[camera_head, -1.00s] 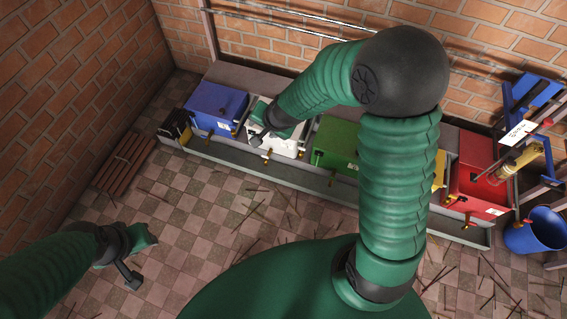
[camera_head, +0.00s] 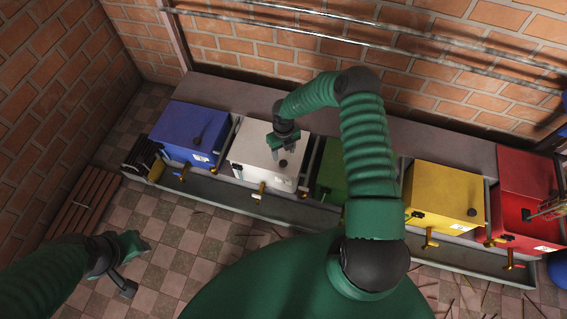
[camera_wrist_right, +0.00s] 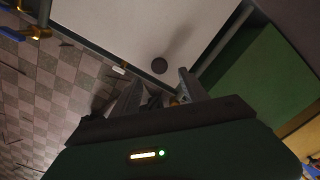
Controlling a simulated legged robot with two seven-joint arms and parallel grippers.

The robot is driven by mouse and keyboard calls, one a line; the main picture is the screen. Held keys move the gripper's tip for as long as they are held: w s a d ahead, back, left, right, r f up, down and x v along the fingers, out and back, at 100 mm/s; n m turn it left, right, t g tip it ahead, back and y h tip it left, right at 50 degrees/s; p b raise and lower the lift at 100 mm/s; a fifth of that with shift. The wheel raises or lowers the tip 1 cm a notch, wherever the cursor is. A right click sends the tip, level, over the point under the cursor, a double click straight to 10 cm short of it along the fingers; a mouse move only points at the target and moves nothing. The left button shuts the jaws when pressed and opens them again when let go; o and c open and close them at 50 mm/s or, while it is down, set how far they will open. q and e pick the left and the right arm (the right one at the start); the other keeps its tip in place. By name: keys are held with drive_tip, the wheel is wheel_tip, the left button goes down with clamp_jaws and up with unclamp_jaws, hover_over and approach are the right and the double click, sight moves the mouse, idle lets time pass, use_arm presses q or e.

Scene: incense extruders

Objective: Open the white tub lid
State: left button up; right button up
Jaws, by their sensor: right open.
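The white tub (camera_head: 245,160) stands in the row between the blue and green tubs. Its flat white lid (camera_head: 254,139) lies on top and looks closed, with a small dark round knob (camera_head: 283,163) on it.
The blue tub (camera_head: 190,130) is left of the white one. The green tub (camera_head: 328,172) is partly behind my right arm. Yellow (camera_head: 440,188) and red (camera_head: 522,185) tubs stand further right. Brass taps project over the grey trough (camera_head: 300,211). A wooden slatted grate (camera_head: 82,203) lies left.

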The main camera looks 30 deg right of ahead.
sight(283, 162)
wheel_tip(283, 162, down, 7)
drive_tip(key=shift+r+b, duration=0.1)
drive_tip(key=shift+b, duration=0.9)
use_arm(q)
drive_tip(key=x, duration=0.2)
drive_tip(key=shift+s+f, duration=0.15)
drive_tip(key=shift+f, duration=0.35)
use_arm(e)
drive_tip(key=shift+c, duration=0.4)
use_arm(q)
drive_tip(key=shift+a, duration=0.1)
use_arm(e)
clamp_jaws()
